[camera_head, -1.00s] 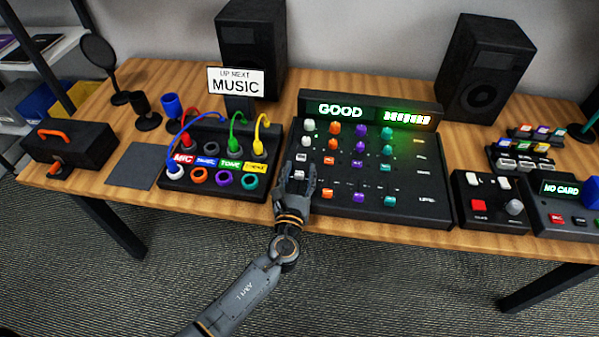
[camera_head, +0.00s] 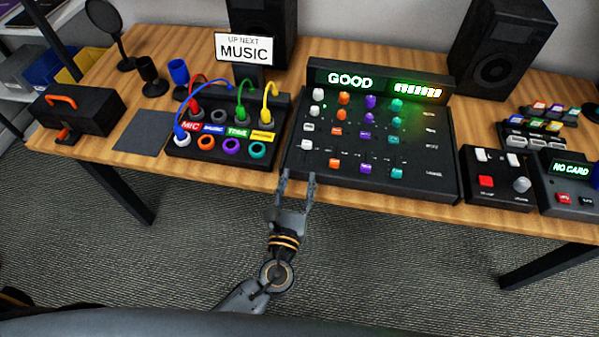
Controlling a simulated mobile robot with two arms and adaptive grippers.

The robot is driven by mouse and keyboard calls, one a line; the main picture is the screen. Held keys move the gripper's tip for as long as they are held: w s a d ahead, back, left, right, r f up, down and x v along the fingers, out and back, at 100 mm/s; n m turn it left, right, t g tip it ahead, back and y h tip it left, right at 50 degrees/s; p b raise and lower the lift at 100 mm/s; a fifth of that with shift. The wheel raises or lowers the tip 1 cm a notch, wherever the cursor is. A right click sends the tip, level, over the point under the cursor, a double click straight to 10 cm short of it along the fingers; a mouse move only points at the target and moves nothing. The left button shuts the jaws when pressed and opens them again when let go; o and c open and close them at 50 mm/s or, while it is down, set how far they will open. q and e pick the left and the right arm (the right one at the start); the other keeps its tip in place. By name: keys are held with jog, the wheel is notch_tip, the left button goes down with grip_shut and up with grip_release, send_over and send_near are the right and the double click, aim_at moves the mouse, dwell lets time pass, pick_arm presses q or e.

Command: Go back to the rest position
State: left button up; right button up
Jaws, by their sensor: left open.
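My left gripper (camera_head: 297,182) is open and empty. It points at the front edge of the table, just in front of the mixer's lower left corner, and appears clear of the mixer. The mixer (camera_head: 432,182) is a black console with white, orange, purple and teal knobs and faders. Its display (camera_head: 350,81) reads GOOD beside a lit level meter. The patch box (camera_head: 215,163) to the left has blue, red, green and yellow cables plugged in. My right gripper is not in view.
The wooden table (camera_head: 160,165) also holds a black toolbox (camera_head: 80,112), a dark mat (camera_head: 145,134), a sign reading UP NEXT MUSIC (camera_head: 244,47), two speakers (camera_head: 503,50), a button box (camera_head: 497,183) and a card reader (camera_head: 570,185). Open floor lies in front of the table.

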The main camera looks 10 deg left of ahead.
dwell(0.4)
pick_arm(q)
jog(key=s+a+f+n+g+y, duration=0.2)
jog(key=s+a+n+g+y, duration=0.15)
jog(key=a+n, duration=0.6)
jog(key=s+a+f+n+g+y, duration=0.3)
jog(key=a+n, duration=0.4)
jog(key=n, duration=0.6)
jog(key=s+d+n+g+h, duration=0.1)
jog(key=s+n+g+h, duration=0.6)
jog(key=s+n, duration=0.6)
notch_tip(320, 180, down, 23)
jog(key=s+g+y, duration=0.1)
jog(key=g+y, duration=0.1)
jog(key=s+a+f+m+g+p, duration=0.1)
jog(key=s+a+f, duration=0.1)
jog(key=s+f, duration=1.5)
jog(key=shift+s+a+f, duration=0.15)
jog(key=shift+s+a, duration=0.25)
jog(key=shift+s, duration=0.1)
